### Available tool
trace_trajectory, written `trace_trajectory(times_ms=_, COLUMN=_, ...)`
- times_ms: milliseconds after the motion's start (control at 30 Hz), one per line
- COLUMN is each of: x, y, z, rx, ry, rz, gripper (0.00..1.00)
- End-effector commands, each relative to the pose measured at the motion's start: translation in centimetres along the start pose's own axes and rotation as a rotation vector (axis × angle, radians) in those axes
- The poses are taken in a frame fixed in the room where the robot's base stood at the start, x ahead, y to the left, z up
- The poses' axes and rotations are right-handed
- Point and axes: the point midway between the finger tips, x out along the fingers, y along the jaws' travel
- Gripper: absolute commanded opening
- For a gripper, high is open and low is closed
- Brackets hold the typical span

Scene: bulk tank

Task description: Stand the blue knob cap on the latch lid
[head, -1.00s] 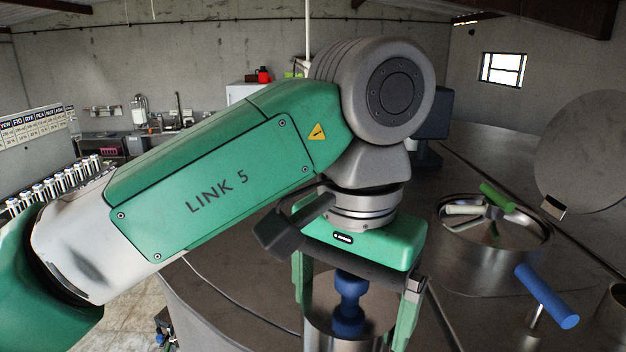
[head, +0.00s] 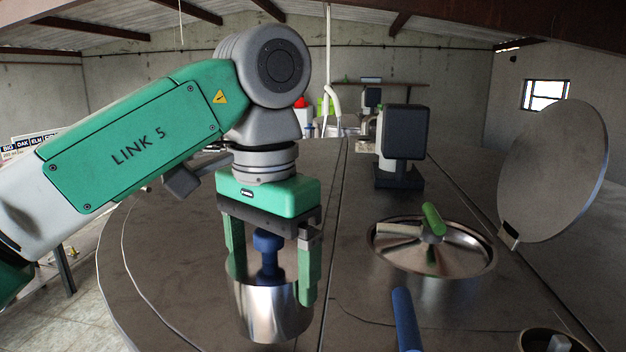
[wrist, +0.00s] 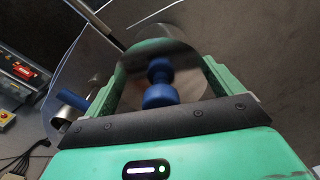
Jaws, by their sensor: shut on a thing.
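The knob cap, a shiny steel cylinder (head: 271,318) with a blue knob (head: 267,243) on top, is upright. My gripper (head: 273,280) points down and is shut on its steel body, one green finger on each side. In the wrist view, the blue knob (wrist: 158,82) shows between the fingers. I cannot tell whether the cap's base touches the tank top. To its right is a round steel lid (head: 462,259) with a green-handled latch (head: 433,219), apart from the cap; it looks like the latch lid.
The broad dark tank top (head: 345,255) carries everything. A large disc (head: 555,170) stands raised at the right. A dark box on a stand (head: 403,135) is behind. An open fitting (head: 553,340) is front right.

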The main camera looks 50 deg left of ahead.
Motion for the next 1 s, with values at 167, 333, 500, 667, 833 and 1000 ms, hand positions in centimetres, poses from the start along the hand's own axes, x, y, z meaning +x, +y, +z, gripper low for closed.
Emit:
trace_trajectory(times_ms=167, x=0.0, y=-0.3, z=-0.1, rx=-0.002, ry=0.0, rz=0.001, gripper=0.67)
trace_trajectory(times_ms=333, x=0.0, y=-3.8, z=-2.1, rx=-0.007, ry=0.0, rz=0.004, gripper=0.67)
trace_trajectory(times_ms=500, x=0.4, y=-8.4, z=-4.8, rx=-0.006, ry=0.0, rz=0.007, gripper=0.67)
trace_trajectory(times_ms=667, x=0.2, y=-12.2, z=-6.6, rx=-0.006, ry=-0.004, rz=0.001, gripper=0.66)
trace_trajectory(times_ms=833, x=1.1, y=-13.9, z=-7.5, rx=-0.001, ry=-0.002, rz=0.001, gripper=0.66)
trace_trajectory(times_ms=1000, x=2.1, y=-14.2, z=-7.6, rx=0.0, ry=-0.002, rz=-0.002, gripper=0.66)
